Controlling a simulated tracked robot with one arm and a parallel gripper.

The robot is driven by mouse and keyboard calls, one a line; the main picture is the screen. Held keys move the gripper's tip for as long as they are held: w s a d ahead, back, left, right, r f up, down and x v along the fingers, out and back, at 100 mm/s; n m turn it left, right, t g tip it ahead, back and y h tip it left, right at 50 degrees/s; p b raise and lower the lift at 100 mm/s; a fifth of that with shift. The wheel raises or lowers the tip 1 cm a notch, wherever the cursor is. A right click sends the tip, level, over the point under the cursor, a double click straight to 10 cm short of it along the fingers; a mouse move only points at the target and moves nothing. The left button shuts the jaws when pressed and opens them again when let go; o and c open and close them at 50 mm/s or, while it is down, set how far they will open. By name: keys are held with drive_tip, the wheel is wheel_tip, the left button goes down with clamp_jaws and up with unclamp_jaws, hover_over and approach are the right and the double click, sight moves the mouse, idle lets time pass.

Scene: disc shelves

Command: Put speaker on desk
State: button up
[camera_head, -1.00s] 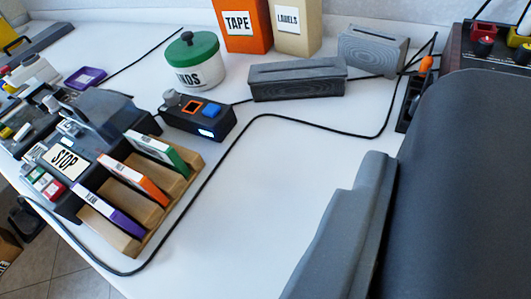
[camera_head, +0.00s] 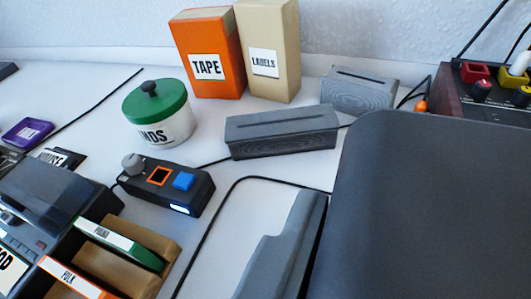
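Two grey boxes with slotted tops and ring-patterned fronts stand on the white desk (camera_head: 235,178). The longer box (camera_head: 285,135) is near the centre, and the smaller box (camera_head: 360,92) is behind it to the right. I cannot tell for sure whether either is the speaker. A large dark grey shape fills the lower right, with a lighter grey stepped piece along its left side, which looks like part of my gripper (camera_head: 285,245). It hides much of the desk there. Its fingertips cannot be made out, nor whether it holds anything.
A small black control box (camera_head: 168,186) and a green-lidded pot (camera_head: 160,117) stand left of the longer box. Orange TAPE (camera_head: 207,55) and tan LABELS (camera_head: 268,50) boxes are behind. A wooden rack (camera_head: 150,240) holds disc cases. A black cable crosses the desk.

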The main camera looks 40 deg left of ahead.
drive_tip(key=w+a, duration=0.2)
drive_tip(key=a, duration=0.3)
drive_tip(key=shift+w+a+f, duration=0.2)
drive_tip(key=shift+w+a, duration=0.15)
wheel_tip(320, 180, down, 4)
drive_tip(key=shift+r+b, duration=0.1)
drive_tip(key=shift+b, duration=0.35)
drive_tip(key=shift+r, duration=0.1)
drive_tip(key=o, duration=1.8)
drive_tip(key=shift+o, duration=0.2)
drive_tip(key=p+v, duration=0.1)
drive_tip(key=v, duration=1.1)
drive_tip(key=shift+w+r, duration=0.1)
